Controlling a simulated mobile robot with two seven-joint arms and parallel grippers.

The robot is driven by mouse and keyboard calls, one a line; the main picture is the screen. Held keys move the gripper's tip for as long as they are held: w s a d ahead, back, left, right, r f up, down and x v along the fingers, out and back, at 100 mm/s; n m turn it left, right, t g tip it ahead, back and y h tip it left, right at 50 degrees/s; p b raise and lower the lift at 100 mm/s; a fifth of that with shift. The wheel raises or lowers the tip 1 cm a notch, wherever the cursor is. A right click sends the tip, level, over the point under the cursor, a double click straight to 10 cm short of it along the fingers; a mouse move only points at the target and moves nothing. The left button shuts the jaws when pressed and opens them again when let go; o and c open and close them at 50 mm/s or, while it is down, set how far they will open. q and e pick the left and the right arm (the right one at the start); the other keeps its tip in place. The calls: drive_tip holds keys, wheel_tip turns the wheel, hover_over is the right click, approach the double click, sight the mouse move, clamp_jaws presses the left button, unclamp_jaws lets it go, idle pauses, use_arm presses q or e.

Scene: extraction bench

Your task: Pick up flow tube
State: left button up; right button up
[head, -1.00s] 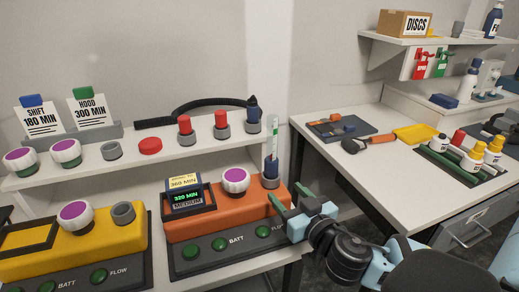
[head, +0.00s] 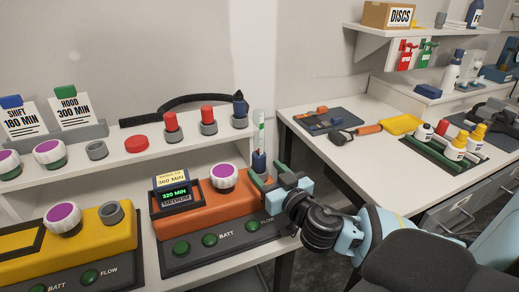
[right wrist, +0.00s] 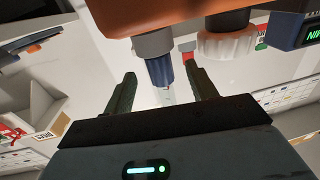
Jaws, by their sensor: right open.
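The flow tube (head: 261,136) is a clear upright tube with a green mark and a blue base, at the right end of the orange unit (head: 205,208). Its blue lower part (right wrist: 159,70) shows in the right wrist view, coming out of a grey collar, with the clear part beyond it. My right gripper (head: 269,174) is open at the blue base, its green fingers partly hiding it. In the right wrist view the fingers (right wrist: 160,76) stand on either side of the blue part, with a gap visible on each side. My left gripper is not in view.
A white-purple knob (head: 225,177) and a display (head: 173,191) stand on the orange unit, left of the tube. A yellow unit (head: 85,240) is further left. Behind is a shelf with red-capped pieces (head: 170,122). A bench with a green rack (head: 425,152) is at right.

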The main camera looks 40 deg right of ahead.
sight(263, 164)
drive_tip(key=w, duration=0.3)
drive_tip(key=shift+w+d+r+p, duration=0.2)
drive_tip(key=shift+d+r+p, duration=0.1)
drive_tip(key=shift+p, duration=0.05)
drive_tip(key=shift+w+f, duration=0.1)
drive_tip(key=shift+w, duration=0.45)
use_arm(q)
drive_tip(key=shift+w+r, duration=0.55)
use_arm(e)
drive_tip(key=c, duration=1.1)
clamp_jaws()
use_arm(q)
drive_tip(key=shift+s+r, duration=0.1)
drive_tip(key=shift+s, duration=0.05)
